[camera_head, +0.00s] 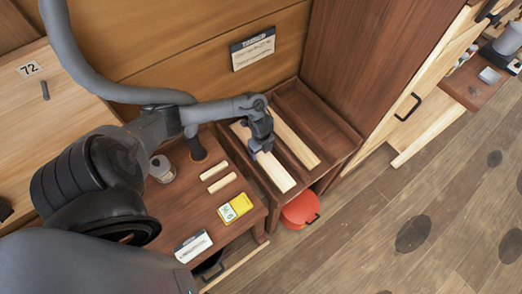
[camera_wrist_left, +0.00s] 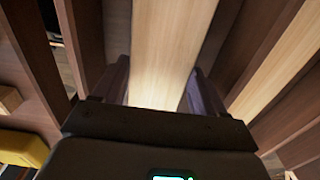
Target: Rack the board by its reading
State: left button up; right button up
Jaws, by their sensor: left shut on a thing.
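My left gripper (camera_head: 262,148) is shut on a pale board (camera_head: 277,173). The board lies lengthwise along the left slot of the dark wooden rack (camera_head: 341,133); I cannot tell whether it rests on the slot floor. In the left wrist view the board (camera_wrist_left: 172,45) runs away between the two fingers of the gripper (camera_wrist_left: 160,88). A second pale board (camera_head: 296,139) lies in the slot to its right. The slot at the right looks empty. A yellow meter (camera_head: 235,207) with a small screen lies on the bench; its reading is too small to be sure of. My right gripper is not seen.
Two short pale sticks (camera_head: 222,182), a jar (camera_head: 162,168) and a white card (camera_head: 193,246) are on the bench (camera_head: 190,204) left of the rack. A sign (camera_head: 253,49) hangs behind. A red bucket (camera_head: 300,209) stands below the rack. Floor at the right is open.

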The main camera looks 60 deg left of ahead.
pick_arm(q)
jog(key=shift+f, duration=0.1)
jog(key=o, duration=1.2)
jog(key=shift+o, duration=0.2)
